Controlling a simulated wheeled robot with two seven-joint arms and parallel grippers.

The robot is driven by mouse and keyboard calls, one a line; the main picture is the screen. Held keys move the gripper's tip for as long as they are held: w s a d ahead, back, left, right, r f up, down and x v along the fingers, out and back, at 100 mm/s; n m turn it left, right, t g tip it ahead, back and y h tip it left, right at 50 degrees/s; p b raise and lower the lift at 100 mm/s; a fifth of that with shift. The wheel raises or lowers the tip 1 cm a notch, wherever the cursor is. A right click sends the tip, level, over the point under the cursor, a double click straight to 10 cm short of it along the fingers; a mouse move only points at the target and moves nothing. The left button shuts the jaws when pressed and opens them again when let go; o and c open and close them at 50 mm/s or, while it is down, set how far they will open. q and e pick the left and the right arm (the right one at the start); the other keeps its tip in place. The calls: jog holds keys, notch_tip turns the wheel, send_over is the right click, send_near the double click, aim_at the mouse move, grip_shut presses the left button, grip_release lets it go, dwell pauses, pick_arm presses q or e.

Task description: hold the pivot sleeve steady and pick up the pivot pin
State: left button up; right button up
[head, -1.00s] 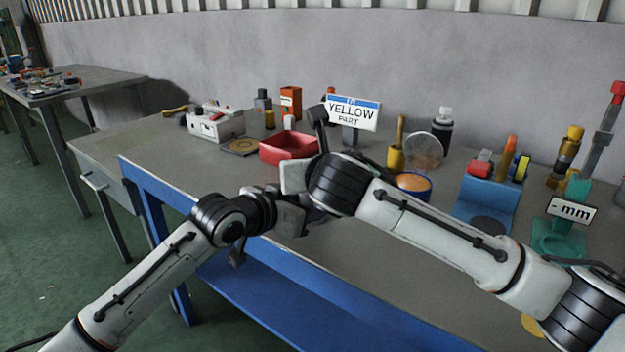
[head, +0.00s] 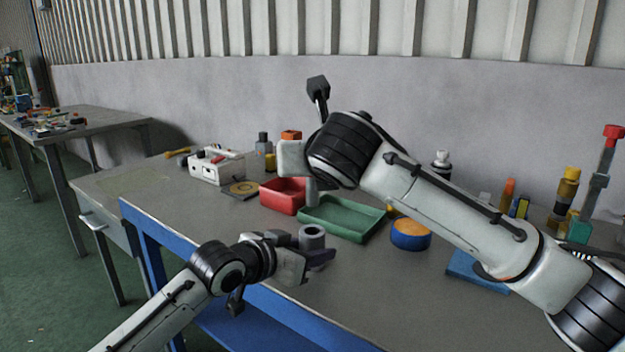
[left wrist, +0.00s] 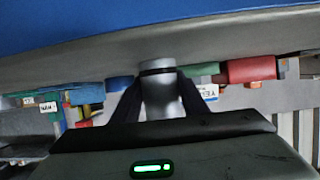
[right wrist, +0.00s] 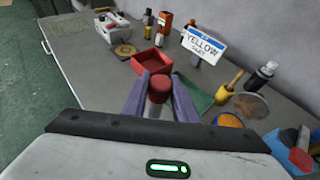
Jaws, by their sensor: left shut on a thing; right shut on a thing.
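The pivot sleeve (head: 312,236) is a grey hollow cylinder, open end up. My left gripper (head: 318,258) is shut on it in front of the bench's middle. In the left wrist view the sleeve (left wrist: 160,92) sits between the fingers. My right gripper (right wrist: 158,92) is shut on the pivot pin (right wrist: 158,88), which shows a red end and a paler shaft.
A red bin (head: 283,196) and a green tray (head: 345,219) stand behind the sleeve. A blue bowl with orange contents (head: 410,234) is to the right. A white box (head: 216,166) is at the back left. The bench front is clear.

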pick_arm(q)
jog(key=o, duration=1.3)
